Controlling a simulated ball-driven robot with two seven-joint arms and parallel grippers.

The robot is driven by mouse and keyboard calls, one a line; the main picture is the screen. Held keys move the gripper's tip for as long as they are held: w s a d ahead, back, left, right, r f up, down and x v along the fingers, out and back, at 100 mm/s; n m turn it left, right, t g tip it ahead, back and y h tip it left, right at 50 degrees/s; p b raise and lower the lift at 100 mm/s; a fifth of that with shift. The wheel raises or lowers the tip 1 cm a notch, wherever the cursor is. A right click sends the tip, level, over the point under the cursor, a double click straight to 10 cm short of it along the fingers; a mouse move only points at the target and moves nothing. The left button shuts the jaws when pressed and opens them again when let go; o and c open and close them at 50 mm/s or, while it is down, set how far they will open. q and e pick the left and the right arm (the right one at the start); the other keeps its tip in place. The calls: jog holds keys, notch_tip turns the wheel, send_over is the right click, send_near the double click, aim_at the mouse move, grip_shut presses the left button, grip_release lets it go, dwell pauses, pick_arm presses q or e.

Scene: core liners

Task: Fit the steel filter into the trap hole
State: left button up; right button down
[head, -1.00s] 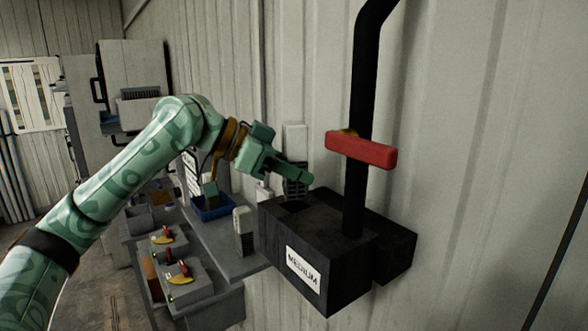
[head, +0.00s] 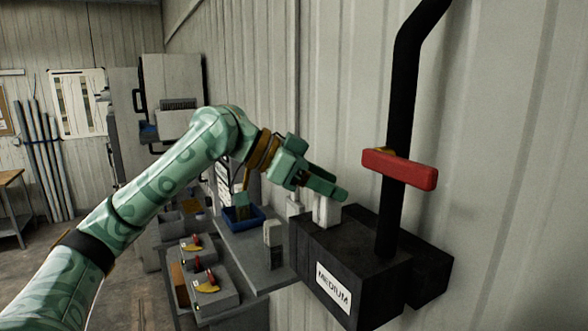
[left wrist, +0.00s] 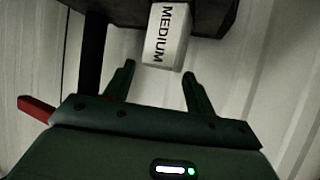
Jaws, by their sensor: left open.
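A pale grey block-shaped filter (head: 327,211) stands upright in the top of the black trap box (head: 335,250), with its upper part sticking out. The box bears a MEDIUM label. In the left wrist view the filter (left wrist: 165,38) also reads MEDIUM and lies just beyond my fingertips, in line with the gap between them. My left gripper (head: 335,188) is open, just above and beside the filter. The hole itself is hidden, so I cannot tell how deep the filter sits. My right gripper is not in view.
A black pipe (head: 397,150) with a red handle (head: 400,170) rises from the box close by the wall.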

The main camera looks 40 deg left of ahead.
pick_arm(q)
jog(key=b+v, duration=0.1)
jog(key=v, duration=1)
jog(key=shift+s+a+r, duration=0.1)
jog(key=shift+a, duration=0.05)
